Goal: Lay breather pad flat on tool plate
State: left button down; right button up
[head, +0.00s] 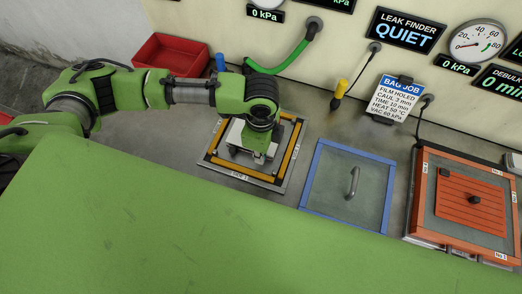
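The tool plate (284,180) lies on the bench, a square grey plate with a yellow band and a dark border, with a label on its front edge. A pale, whitish piece (232,135) shows inside the yellow band, partly hidden under my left arm; it may be the breather pad, but I cannot be sure. My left gripper (260,158) points down over the middle of the plate. Its fingertips are small and partly hidden by the wrist, so I cannot tell whether they are open or hold the pale piece. My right gripper is out of view.
A red bin (172,55) stands behind my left arm. A blue-framed panel with a handle (351,184) lies right of the plate, and an orange-framed station (470,205) lies farther right. A green hose (285,62) and a yellow-handled probe (340,90) are at the back.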

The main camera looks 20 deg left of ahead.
pick_arm(q)
jog(key=shift+f, duration=0.2)
jog(key=shift+f, duration=0.3)
jog(key=shift+f, duration=0.15)
dwell(0.8)
jog(key=c, duration=2)
grip_release()
